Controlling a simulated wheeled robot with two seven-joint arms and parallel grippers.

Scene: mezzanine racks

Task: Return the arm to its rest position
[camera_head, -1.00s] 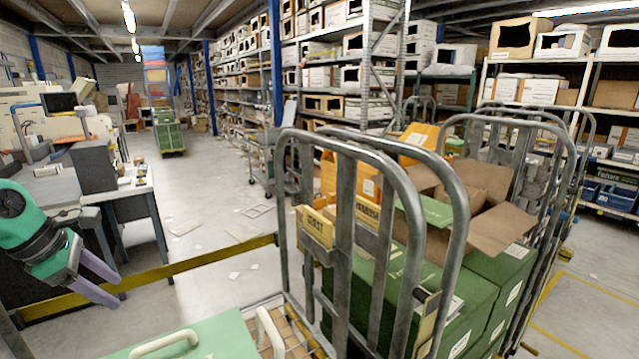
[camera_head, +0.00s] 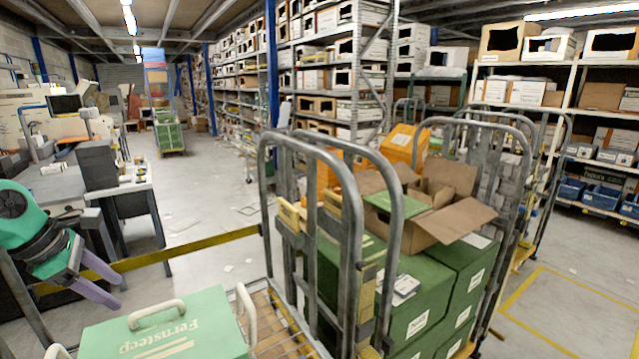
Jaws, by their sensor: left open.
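My left gripper (camera_head: 98,283) shows at the left edge, with a green-teal wrist and two purple fingers. Its fingers are apart and nothing is between them. It hangs in front of the desk and close to the yellow bar, above and left of the green Fernsteep case (camera_head: 165,325). The case has a pale handle on top and sits at the bottom of the view. My right gripper is not in view.
A metal roll cage (camera_head: 352,200) stands in the middle, with green boxes (camera_head: 425,290) and an open cardboard box (camera_head: 440,215) behind its frame. A yellow bar (camera_head: 190,248) crosses at left. A desk (camera_head: 125,188) stands left. The aisle floor (camera_head: 195,205) beyond is mostly clear.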

